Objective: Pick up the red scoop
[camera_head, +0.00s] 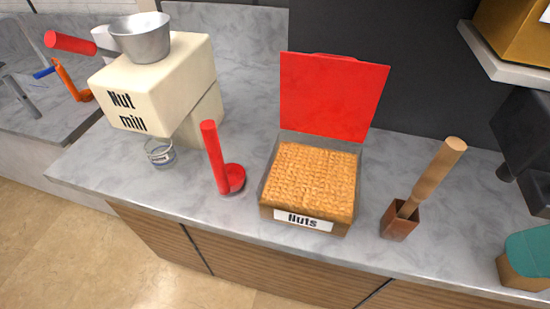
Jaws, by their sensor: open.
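The red scoop (215,160) stands on the grey marble counter, left of the nut box. Its long handle points up and leans slightly left, and its small round cup (234,178) rests on the counter at the handle's lower right. Nothing touches the scoop. My gripper does not show in the head view.
An open box of nuts (303,218) with a raised red lid (333,95) stands right of the scoop. The cream nut mill (160,85), with a metal bowl (142,38) on top, and a clear glass (159,152) stand left. A wooden-handled tool (434,178) sits in a brown holder (399,222).

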